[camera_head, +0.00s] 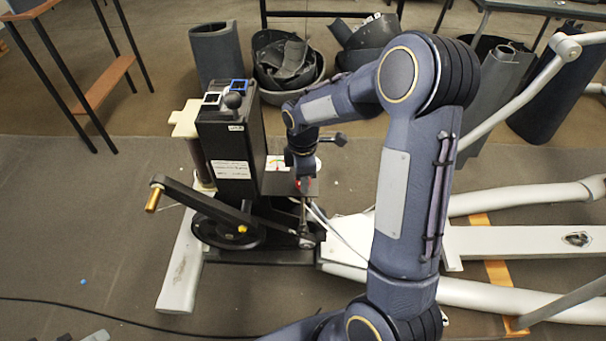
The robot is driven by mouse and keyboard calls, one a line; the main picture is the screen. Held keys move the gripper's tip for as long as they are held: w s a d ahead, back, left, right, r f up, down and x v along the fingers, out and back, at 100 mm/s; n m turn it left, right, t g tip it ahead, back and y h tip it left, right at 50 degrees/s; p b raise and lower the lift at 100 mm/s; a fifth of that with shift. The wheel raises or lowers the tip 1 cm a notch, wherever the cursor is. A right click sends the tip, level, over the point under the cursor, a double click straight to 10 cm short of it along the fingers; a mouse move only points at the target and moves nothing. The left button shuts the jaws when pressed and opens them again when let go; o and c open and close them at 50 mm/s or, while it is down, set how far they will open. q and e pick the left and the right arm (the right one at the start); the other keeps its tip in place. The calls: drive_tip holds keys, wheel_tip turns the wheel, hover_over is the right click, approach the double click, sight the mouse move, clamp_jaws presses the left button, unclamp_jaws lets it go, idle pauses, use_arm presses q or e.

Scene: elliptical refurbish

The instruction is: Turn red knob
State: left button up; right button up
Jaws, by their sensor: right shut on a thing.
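My right gripper (305,184) points down at the end of my bent right arm and is shut on the red knob. The fingers cover most of the knob, so its angle is hidden. A coloured dial plate (276,163) sits beside the wrist. My left gripper is not in view, though a bit of dark grey shows at the bottom left edge.
A crank arm with a brass pin (153,199) sticks out left of the housing. A ball-topped lever (233,101) stands on its top. White frame tubes (529,195) run to the right. Bins of black parts (286,62) stand behind. A cable (110,312) crosses the floor.

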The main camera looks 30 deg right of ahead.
drive_tip(key=shift+m, duration=1.2)
drive_tip(key=o, duration=1)
wheel_tip(320, 180, up, 8)
drive_tip(key=shift+f+p, duration=0.1)
drive_tip(key=shift+p, duration=0.8)
